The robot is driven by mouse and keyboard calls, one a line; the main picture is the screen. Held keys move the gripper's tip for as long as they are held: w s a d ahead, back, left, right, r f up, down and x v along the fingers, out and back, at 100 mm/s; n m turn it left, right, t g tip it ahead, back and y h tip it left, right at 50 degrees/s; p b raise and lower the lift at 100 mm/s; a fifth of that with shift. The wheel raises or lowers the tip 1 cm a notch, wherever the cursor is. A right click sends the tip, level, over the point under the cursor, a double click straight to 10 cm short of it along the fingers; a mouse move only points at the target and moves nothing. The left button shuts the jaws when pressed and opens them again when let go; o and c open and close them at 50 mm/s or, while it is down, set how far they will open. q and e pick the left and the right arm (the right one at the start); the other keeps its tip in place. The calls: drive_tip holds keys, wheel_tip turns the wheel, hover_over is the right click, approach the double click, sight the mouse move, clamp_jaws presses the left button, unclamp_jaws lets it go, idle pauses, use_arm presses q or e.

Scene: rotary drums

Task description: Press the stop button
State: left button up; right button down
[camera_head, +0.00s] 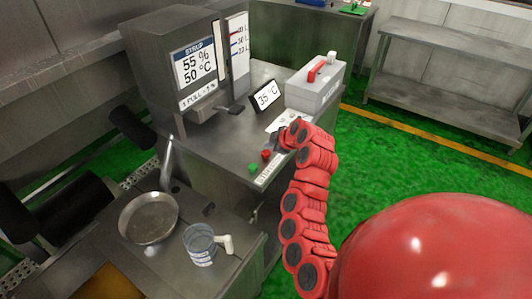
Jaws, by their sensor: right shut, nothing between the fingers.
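A small red button (266,155), probably the stop button, sits near the front edge of the grey steel counter (215,152). A green button (253,168) is just left of and below it, and a pale label strip lies along the edge beside them. My right gripper (271,145) is at the end of the red arm, shut and empty, just above and beside the red button in the picture. I cannot tell whether it touches the button. My left gripper is not in view.
A syrup dispenser (165,65) with a display stands at the back of the counter. A "35 °C" sign (266,95) and a grey box with a red handle (314,90) stand to the right. A metal bowl (149,218) and a clear jug (199,247) are on the lower surface.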

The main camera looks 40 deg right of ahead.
sight(269, 154)
drive_tip(key=shift+r, duration=0.1)
drive_tip(key=shift+r+b, duration=0.35)
drive_tip(key=shift+r, duration=2.1)
